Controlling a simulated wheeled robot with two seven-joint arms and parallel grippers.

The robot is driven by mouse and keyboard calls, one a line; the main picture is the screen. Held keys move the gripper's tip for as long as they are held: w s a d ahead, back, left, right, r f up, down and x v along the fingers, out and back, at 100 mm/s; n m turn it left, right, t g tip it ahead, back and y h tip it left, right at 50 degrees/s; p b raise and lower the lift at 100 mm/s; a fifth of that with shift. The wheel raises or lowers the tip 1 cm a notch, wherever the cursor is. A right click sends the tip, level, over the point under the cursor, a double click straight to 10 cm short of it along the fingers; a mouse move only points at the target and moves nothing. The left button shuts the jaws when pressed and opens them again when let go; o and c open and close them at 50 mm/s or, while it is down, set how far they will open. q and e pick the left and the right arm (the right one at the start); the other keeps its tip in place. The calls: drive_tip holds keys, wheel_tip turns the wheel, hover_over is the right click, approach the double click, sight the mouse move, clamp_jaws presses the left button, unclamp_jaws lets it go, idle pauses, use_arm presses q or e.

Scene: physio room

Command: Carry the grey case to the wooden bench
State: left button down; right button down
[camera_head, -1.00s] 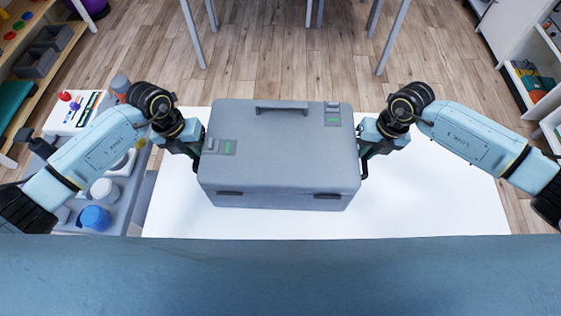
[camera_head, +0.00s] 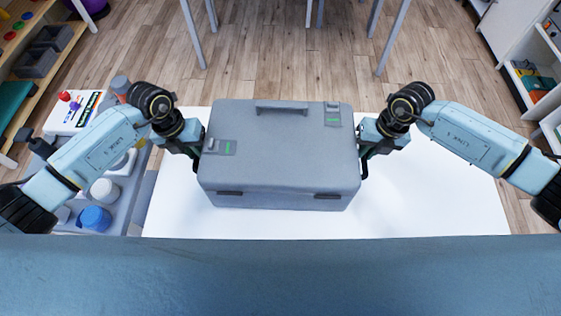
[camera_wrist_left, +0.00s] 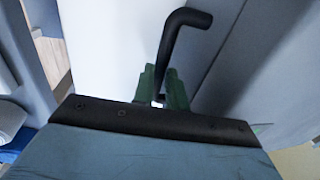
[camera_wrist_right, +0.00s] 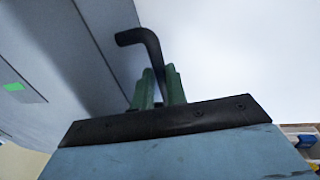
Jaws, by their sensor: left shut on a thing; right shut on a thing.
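The grey case (camera_head: 280,150) is a closed box with a top handle and latches with green marks. It is over a white tabletop (camera_head: 430,200) in the head view; I cannot tell whether it touches it. My left gripper (camera_head: 199,150) is at the case's left side, shut on a dark side handle, which shows in the left wrist view (camera_wrist_left: 180,40). My right gripper (camera_head: 364,152) is at its right side, shut on the other dark handle, seen in the right wrist view (camera_wrist_right: 145,40). The wooden bench cannot be made out for certain.
A grey cart (camera_head: 130,205) with bottles and a blue-lidded jar (camera_head: 95,218) stands close at the left. Shelves stand at the far left and right (camera_head: 525,65). Metal table legs (camera_head: 393,38) stand at the back. Wooden floor between is clear.

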use_arm(q)
drive_tip(key=shift+w+r, duration=0.1)
drive_tip(key=shift+r, duration=0.05)
use_arm(e)
drive_tip(key=shift+w+r, duration=0.1)
drive_tip(key=shift+r, duration=0.1)
use_arm(q)
drive_tip(key=shift+r, duration=0.1)
use_arm(e)
drive_tip(key=shift+r, duration=0.1)
